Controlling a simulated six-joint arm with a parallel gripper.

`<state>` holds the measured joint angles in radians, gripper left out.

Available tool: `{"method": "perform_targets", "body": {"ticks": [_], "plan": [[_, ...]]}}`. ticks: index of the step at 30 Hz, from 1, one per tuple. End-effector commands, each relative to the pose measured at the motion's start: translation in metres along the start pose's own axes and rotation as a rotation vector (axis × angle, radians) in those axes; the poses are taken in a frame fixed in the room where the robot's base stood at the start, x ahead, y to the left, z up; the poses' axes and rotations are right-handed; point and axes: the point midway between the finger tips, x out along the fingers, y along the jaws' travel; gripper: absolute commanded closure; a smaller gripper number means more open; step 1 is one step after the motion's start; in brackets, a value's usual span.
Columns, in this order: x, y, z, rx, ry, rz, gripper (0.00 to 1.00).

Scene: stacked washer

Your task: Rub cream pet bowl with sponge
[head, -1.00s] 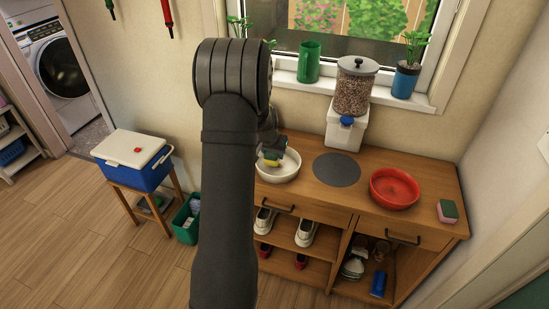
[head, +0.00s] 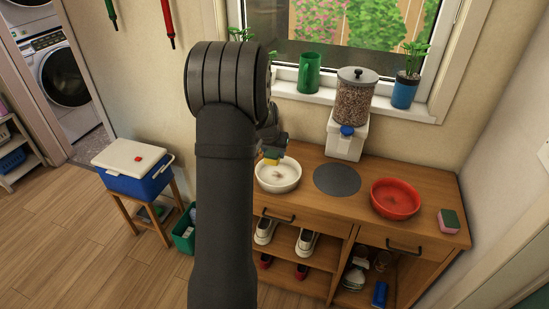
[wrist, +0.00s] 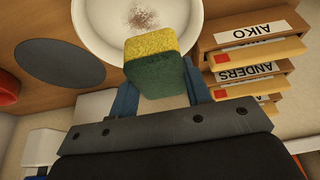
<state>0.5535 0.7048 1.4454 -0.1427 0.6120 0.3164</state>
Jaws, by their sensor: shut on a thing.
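The cream pet bowl (head: 279,184) stands on the left part of the wooden cabinet top. A brownish smudge shows on its inner floor in the wrist view, where the bowl (wrist: 90,42) is partly cut off. My gripper (wrist: 160,82) is shut on a sponge (wrist: 155,68) with a yellow layer and a dark green layer. In the head view the gripper (head: 270,151) and the held sponge (head: 271,160) are over the bowl's back rim, partly hidden by my arm. I cannot tell if the sponge touches the bowl.
A dark round mat (head: 337,179) and a red bowl (head: 395,199) lie to the right. A pink-and-green sponge (head: 448,220) is at the right end. A food dispenser (head: 350,115) stands behind the mat. Labelled trays (wrist: 255,60) are close beside the gripper in the wrist view.

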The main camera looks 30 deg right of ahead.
Motion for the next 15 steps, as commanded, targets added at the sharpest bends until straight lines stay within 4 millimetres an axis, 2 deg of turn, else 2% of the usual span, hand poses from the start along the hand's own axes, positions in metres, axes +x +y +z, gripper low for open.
{"method": "perform_targets", "body": {"ticks": [8,15], "plan": [[0.002,0.000,0.001,0.000,-0.001,0.000,0.74],[0.016,0.000,0.007,-0.001,-0.002,0.001,0.74]]}}
